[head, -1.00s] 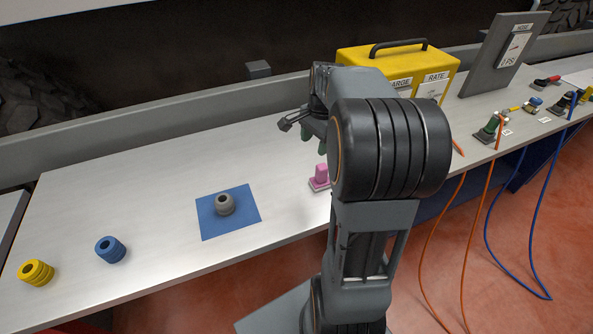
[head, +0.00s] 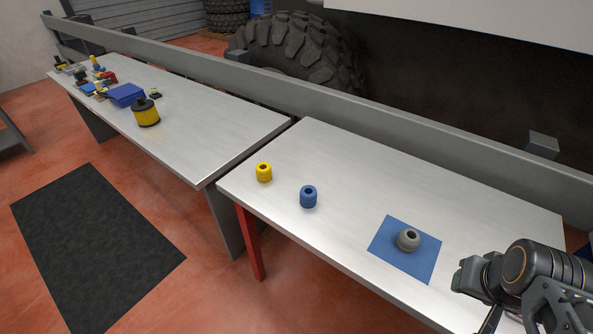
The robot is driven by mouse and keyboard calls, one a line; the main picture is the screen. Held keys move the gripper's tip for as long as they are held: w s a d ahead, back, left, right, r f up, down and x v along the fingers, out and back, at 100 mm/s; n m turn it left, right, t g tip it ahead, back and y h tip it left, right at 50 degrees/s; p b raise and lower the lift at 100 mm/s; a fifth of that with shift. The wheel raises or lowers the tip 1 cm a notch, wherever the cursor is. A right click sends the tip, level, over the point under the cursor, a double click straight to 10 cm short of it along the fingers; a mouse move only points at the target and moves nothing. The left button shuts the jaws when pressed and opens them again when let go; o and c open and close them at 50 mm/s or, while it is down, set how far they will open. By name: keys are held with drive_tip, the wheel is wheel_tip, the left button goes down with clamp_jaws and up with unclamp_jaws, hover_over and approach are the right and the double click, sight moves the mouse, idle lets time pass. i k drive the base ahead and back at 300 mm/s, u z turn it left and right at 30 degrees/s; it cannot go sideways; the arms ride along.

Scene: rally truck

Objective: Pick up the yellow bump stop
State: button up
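The yellow bump stop (head: 264,173) is a short ribbed ring with a dark hole. It stands upright near the left end of the near white bench (head: 330,145). A blue bump stop (head: 308,197) stands to its right. A grey bump stop (head: 409,240) stands on a blue mat (head: 388,262) further right. My arm shows at the lower right edge of the head view, well to the right of the yellow bump stop and apart from it. The fingers of my gripper cannot be made out.
A second bench (head: 220,115) on the left carries a yellow and black cylinder (head: 145,112), a blue box (head: 126,95) and several small parts. A narrow gap separates the benches. A grey rail (head: 400,115) runs behind. A black floor mat (head: 95,245) lies at front left.

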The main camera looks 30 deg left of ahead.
sight(264, 172)
drive_tip(key=u, duration=1.9)
drive_tip(key=i, duration=0.4)
drive_tip(key=u, duration=0.8)
drive_tip(key=i, duration=1)
drive_tip(key=u, duration=0.05)
